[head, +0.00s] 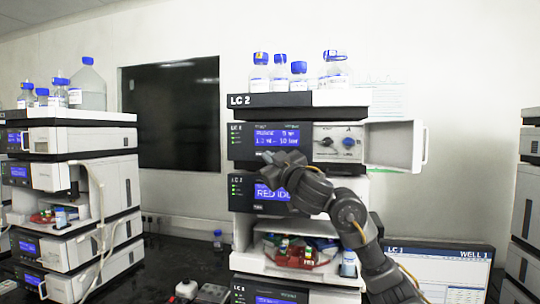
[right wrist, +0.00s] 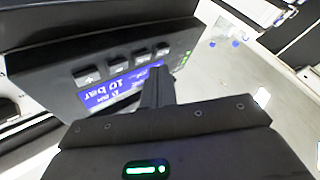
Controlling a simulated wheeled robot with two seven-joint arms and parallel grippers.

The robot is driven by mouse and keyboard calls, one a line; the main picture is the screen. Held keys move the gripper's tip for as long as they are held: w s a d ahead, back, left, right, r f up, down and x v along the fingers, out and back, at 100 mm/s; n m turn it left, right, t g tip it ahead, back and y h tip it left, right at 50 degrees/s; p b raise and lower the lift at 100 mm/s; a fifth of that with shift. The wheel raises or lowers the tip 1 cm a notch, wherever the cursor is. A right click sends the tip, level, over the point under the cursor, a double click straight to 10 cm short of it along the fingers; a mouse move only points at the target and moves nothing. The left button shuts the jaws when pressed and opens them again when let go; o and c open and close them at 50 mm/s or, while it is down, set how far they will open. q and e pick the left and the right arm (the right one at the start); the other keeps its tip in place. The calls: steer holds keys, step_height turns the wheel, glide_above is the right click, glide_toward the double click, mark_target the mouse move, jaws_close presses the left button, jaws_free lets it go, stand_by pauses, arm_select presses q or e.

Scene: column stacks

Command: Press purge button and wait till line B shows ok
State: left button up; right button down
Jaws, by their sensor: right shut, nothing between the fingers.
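The LC 2 stack (head: 300,99) stands in the middle of the head view. Its upper module has a lit blue display (head: 277,138) with pressure text too small to read fully. In the right wrist view that panel appears upside down, with a blue display (right wrist: 112,97) reading about "10 bar" and a row of small dark buttons (right wrist: 118,62). I cannot tell which one is purge, and no line B status is readable. My right gripper (head: 268,170) is shut and empty in front of the panel; its fingers also show in the right wrist view (right wrist: 158,80), close to the buttons. My left gripper is not seen.
The upper module's white door (head: 395,146) is swung open to the right, beside knobs (head: 348,143). Blue-capped bottles (head: 280,74) stand on top. A tray with red and blue items (head: 292,250) sits below. A monitor (head: 440,272) stands at lower right.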

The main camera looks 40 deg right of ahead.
steer(key=s+a+p, duration=0.1)
steer(key=a, duration=0.1)
steer(key=s+a+p, duration=0.1)
steer(key=a+p, duration=0.1)
steer(key=shift+s, duration=0.4)
stand_by(0.4)
